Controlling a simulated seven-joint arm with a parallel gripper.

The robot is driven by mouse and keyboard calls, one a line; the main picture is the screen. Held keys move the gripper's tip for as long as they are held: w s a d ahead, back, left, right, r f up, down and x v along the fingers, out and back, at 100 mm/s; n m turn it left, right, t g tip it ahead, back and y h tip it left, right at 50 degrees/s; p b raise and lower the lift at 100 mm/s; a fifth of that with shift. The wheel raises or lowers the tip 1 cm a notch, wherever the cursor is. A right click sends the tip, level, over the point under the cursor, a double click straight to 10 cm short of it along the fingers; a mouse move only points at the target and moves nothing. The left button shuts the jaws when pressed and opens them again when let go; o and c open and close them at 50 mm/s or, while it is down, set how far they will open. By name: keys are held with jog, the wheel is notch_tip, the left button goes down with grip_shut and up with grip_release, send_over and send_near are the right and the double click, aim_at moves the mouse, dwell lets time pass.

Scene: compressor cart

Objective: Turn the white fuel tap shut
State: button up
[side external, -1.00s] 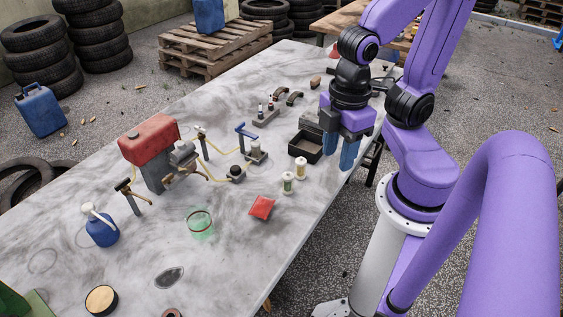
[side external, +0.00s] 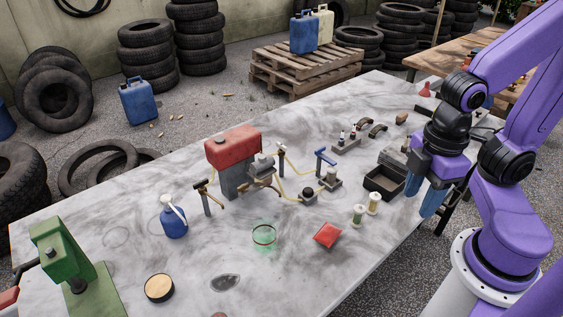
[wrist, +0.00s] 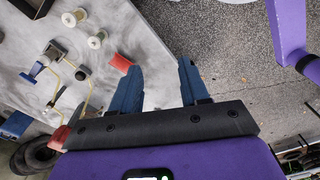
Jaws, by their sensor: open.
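The white fuel tap (side external: 281,147) stands on a thin post just right of the red tank (side external: 232,145) in the side view. Its handle is small there, and I cannot tell its exact angle. A yellow line runs near its post. A blue-handled tap (side external: 325,156) stands to its right, and a dark-handled tap (side external: 205,186) to the left of the tank. My gripper (side external: 432,200) is well to the right of the white tap, by the table's right edge, fingers pointing down. In the wrist view my gripper (wrist: 157,80) is open, with nothing between its blue fingers.
A black open tray (side external: 384,194) lies just left of my gripper. Two spools (side external: 366,209), a red packet (side external: 327,235), a green glass (side external: 264,237) and a blue bottle (side external: 173,221) stand on the table (side external: 130,265). A green press (side external: 75,275) stands at front left.

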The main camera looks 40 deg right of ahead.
jog(key=o, duration=0.4)
jog(key=shift+w+a, duration=0.1)
jog(key=w+a+r+n, duration=0.1)
jog(key=w+a+r, duration=0.15)
jog(key=w, duration=0.35)
jog(key=w+a+r, duration=0.1)
jog(key=w+a, duration=0.2)
jog(key=w, duration=0.2)
jog(key=n, duration=0.4)
send_over(281, 144)
notch_tip(281, 144, down, 16)
jog(key=shift+s+f, duration=0.1)
jog(key=shift+f, duration=0.15)
jog(key=c, duration=1.1)
